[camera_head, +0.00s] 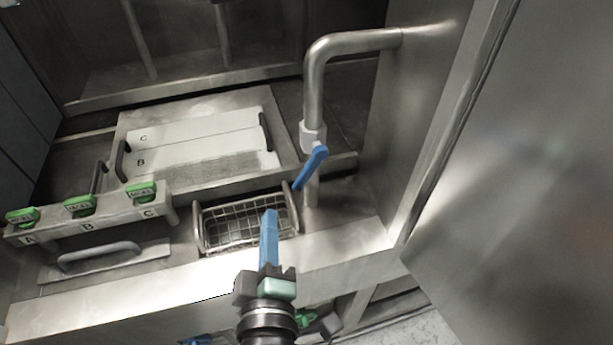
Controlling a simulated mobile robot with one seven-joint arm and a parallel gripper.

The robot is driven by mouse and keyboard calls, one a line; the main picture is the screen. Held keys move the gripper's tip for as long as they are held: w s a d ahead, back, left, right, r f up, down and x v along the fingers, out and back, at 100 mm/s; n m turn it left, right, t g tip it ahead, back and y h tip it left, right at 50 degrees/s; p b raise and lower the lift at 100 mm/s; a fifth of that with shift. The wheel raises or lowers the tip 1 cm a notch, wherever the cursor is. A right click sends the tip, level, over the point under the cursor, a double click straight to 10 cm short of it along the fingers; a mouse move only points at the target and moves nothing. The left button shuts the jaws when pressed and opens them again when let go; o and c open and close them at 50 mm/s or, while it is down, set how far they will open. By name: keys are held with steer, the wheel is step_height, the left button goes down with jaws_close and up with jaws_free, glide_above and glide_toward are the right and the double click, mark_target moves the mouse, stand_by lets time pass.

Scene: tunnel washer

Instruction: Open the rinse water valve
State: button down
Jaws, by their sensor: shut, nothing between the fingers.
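A blue lever handle (312,166) sits on a white valve body (313,134) on a vertical steel pipe (315,95) at centre right. The lever slants down and to the left, across the front of the pipe. No label names this valve in the picture. My gripper (270,214) comes up from the bottom centre. Its blue fingers are shut together with nothing between them. The fingertips appear below and left of the lever, apart from it, and overlap the wire basket in the picture.
A wire basket (196,232) sits below the valve. Three green handles (22,216), (80,206), (141,192) stand on a rail lettered A, B, C at left. A white panel (195,140) with black handles lies behind. A steel wall (430,75) closes in right of the pipe.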

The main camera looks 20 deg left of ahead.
mark_target(301, 187)
steer(key=w+f+p, duration=0.2)
steer(key=w+f, duration=0.1)
steer(key=w, duration=0.7)
steer(key=shift+w+a, duration=0.2)
steer(key=shift+w, duration=0.1)
steer(key=shift+f+b, duration=0.35)
steer(key=shift+b, duration=0.45)
steer(key=shift+w+d+f+n+b, duration=0.2)
steer(key=shift+n+b, duration=0.4)
steer(key=shift+b, duration=0.9)
steer(key=f+n+b, duration=0.1)
steer(key=b, duration=0.2)
steer(key=d+n+t+b, duration=0.1)
steer(key=b, duration=0.2)
steer(key=shift+w+f, duration=0.25)
steer(key=shift+f, duration=0.1)
steer(key=n+b, duration=0.1)
steer(key=b, duration=0.2)
steer(key=d+n+b, duration=0.1)
steer(key=b, duration=0.2)
steer(key=shift+w+t, duration=0.3)
steer(key=shift+w, duration=0.05)
steer(key=shift+d+r, duration=0.1)
